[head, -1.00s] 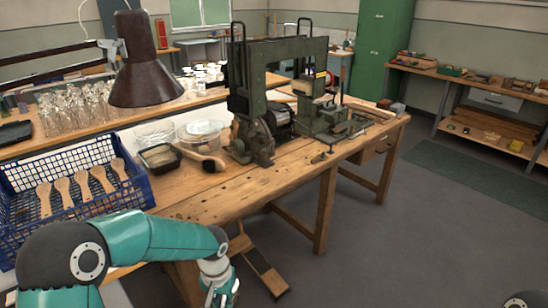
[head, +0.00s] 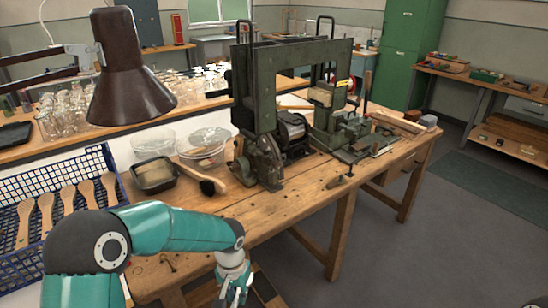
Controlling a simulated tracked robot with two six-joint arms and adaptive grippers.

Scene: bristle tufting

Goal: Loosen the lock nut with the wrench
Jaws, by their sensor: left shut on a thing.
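My left gripper (head: 234,294) is at the bottom edge, in front of the near edge of the wooden bench (head: 290,205). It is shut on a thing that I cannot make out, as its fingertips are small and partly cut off. The green machine (head: 262,105) stands on the bench, with a vise-like fixture (head: 350,130) at its right side. I cannot make out the lock nut or the wrench. A small tool with a handle (head: 338,181) lies at the bench's front edge by the machine. My right gripper is out of view.
A blue crate (head: 62,165) with several wooden brush bodies stands at left. A black tray (head: 155,176), a brush (head: 205,184) and clear bowls stand near the machine. A brown lamp (head: 130,80) hangs over the left side. The bench front is mostly clear.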

